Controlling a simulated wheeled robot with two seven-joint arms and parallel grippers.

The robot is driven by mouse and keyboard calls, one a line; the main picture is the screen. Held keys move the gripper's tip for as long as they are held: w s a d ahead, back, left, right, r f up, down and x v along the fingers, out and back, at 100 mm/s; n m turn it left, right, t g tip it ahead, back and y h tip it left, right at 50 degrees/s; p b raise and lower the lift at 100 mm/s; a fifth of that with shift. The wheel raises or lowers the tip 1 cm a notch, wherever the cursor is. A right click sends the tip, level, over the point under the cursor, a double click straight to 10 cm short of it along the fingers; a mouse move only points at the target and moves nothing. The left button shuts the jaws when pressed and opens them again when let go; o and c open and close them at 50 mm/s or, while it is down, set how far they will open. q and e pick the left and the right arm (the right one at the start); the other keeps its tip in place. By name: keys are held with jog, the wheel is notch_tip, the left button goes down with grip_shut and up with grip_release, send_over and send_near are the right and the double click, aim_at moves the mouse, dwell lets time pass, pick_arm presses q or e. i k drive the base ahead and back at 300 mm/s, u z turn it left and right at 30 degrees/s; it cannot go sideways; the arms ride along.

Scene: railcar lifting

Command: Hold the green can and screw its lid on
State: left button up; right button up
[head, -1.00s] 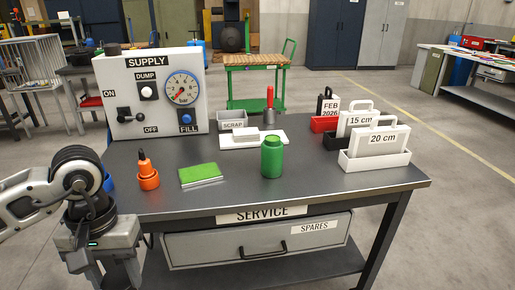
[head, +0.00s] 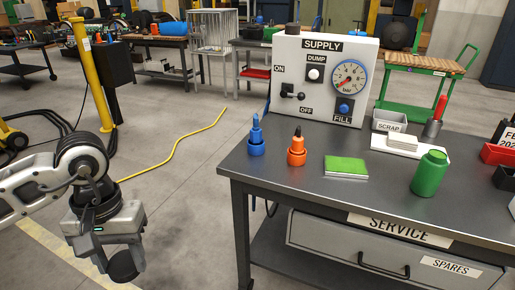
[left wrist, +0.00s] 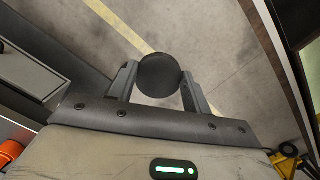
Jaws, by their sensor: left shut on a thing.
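The green can (head: 430,173) stands upright on the dark table, right of the green pad. Its top looks green too, and I cannot tell whether anything covers it. My left gripper (head: 121,258) is off the table's left side, over the floor, pointing down. It is shut on a dark round disc (head: 123,267) that looks like a lid. In the left wrist view the disc (left wrist: 160,75) sits between the two fingers. The gripper is well apart from the can. My right gripper is in neither view.
On the table (head: 325,195) stand a blue bottle (head: 256,137), an orange bottle (head: 296,150), a green pad (head: 346,167) and the supply panel (head: 322,80).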

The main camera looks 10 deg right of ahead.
aim_at(432, 166)
jog(key=i, duration=0.35)
jog(key=z, duration=1.2)
